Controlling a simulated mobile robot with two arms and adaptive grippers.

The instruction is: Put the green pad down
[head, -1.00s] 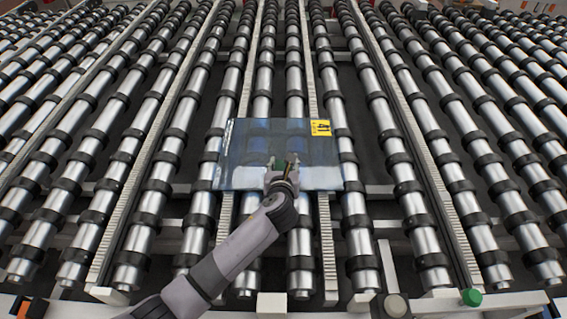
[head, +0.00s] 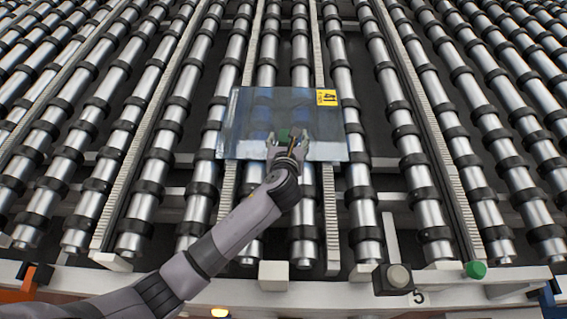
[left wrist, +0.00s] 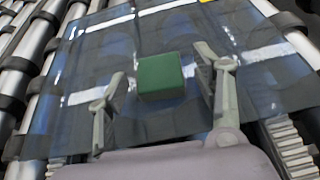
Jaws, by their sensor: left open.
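The green pad (left wrist: 161,77) is a small block. In the left wrist view it appears to lie on the glass sheet, between my fingers with a gap on each side. In the head view the pad (head: 284,134) shows small, partly hidden by my gripper. The clear bluish glass sheet (head: 240,110) lies across the rollers and has a yellow label (head: 327,97) at its far right corner. My left gripper (head: 288,137) is open over the near half of the glass. My right gripper is not in view.
Rows of metal rollers (head: 303,75) with black rings run away from me, with toothed pale strips between them. A pale frame rail (head: 330,292) crosses the front. It carries a dark box with a round knob (head: 398,277) and a green button (head: 475,269).

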